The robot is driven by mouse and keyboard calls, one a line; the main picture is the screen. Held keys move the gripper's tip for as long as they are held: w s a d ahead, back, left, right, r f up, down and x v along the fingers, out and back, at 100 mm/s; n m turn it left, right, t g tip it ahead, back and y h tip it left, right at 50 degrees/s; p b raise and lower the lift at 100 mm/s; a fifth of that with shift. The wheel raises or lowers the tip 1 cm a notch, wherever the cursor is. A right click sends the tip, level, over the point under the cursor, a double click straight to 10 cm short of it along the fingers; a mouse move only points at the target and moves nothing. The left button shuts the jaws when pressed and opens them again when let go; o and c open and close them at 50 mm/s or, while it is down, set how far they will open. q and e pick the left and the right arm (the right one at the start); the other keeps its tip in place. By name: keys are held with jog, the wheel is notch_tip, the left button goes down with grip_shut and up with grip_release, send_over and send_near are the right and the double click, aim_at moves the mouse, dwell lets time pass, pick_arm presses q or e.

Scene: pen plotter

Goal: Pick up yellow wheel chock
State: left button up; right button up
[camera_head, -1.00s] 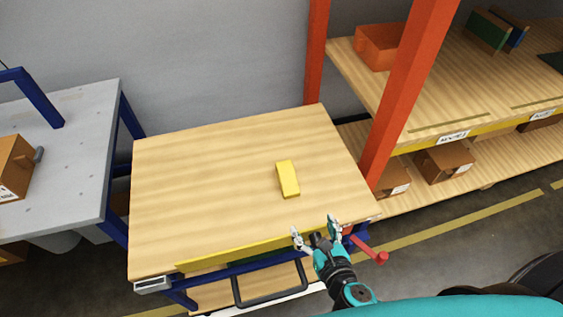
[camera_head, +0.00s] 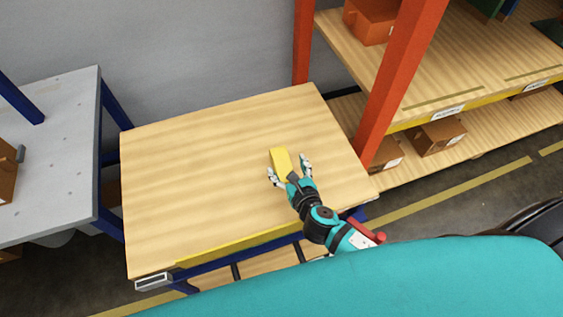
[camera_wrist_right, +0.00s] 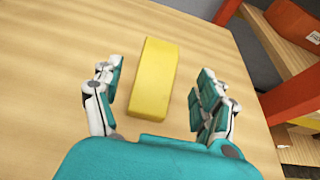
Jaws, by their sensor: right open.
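The yellow wheel chock (camera_head: 279,157) lies on the light wooden table top (camera_head: 190,180), right of its middle. It also shows in the right wrist view (camera_wrist_right: 154,78), lying lengthwise between the two fingers. My right gripper (camera_head: 289,170) is open at the near end of the chock, with one finger to each side of it. My left gripper is not in view.
An orange-posted shelf rack (camera_head: 395,85) with boxes stands right of the table. A grey metal workbench (camera_head: 55,150) stands to the left. A grey wall is behind. The table top around the chock is clear.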

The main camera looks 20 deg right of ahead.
aim_at(282, 159)
jog(key=shift+w+f, duration=0.15)
jog(key=shift+w, duration=0.35)
jog(key=x, duration=0.4)
jog(key=shift+w+a, duration=0.15)
jog(key=shift+w, duration=0.3)
jog(key=shift+c, duration=0.5)
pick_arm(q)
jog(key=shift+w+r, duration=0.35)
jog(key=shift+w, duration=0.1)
pick_arm(e)
jog(key=c, duration=1.3)
jog(key=shift+o, duration=0.2)
